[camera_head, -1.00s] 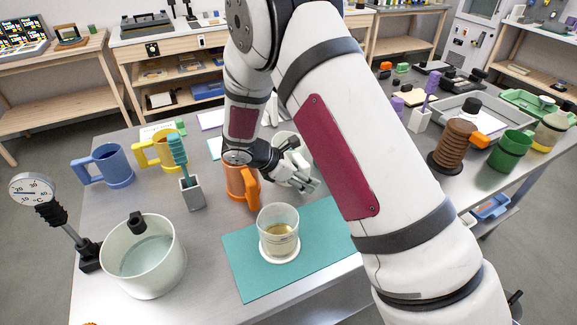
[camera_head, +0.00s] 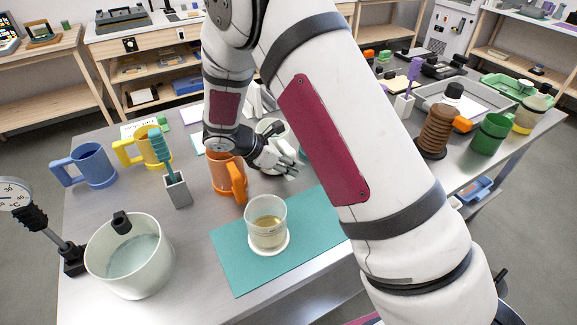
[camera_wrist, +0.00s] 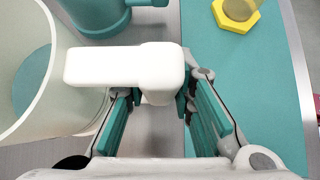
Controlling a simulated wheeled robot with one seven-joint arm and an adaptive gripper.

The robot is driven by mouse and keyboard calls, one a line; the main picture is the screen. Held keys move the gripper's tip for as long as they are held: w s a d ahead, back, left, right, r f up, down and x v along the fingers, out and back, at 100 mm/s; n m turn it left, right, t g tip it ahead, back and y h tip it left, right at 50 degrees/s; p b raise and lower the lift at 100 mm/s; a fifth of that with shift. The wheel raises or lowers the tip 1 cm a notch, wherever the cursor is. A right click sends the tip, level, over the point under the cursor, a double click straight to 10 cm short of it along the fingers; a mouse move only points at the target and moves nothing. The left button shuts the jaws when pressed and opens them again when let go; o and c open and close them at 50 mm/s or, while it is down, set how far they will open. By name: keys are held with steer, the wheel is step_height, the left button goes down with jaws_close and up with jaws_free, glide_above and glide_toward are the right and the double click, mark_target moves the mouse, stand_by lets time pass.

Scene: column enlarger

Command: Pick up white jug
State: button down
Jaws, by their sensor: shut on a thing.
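The white jug (camera_head: 270,127) stands behind my gripper in the head view, partly hidden by my arm. In the wrist view its pale, wide-mouthed body (camera_wrist: 75,100) fills the left side, with its thick white handle (camera_wrist: 125,67) reaching right over the fingers. My gripper (camera_head: 288,165) is beside the jug in the head view. In the wrist view my gripper (camera_wrist: 160,105) has its green-padded fingers on both sides of the handle, shut on it. The fingertips are partly hidden under the handle. I cannot tell whether the jug's base touches the table.
An orange jug (camera_head: 228,172) stands close left of my gripper. A glass with amber liquid (camera_head: 266,225) stands on the teal mat (camera_head: 235,265) in front. A teal vessel (camera_wrist: 97,14) and a yellow hexagonal base (camera_wrist: 236,15) lie beyond the handle in the wrist view.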

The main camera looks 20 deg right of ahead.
step_height(320, 180, up, 2)
steer(key=shift+w+r, duration=0.1)
steer(key=s+d+r+b, duration=0.1)
steer(key=s, duration=1.5)
steer(key=shift+s+r, duration=0.1)
steer(key=c, duration=2)
jaws_free()
jaws_close()
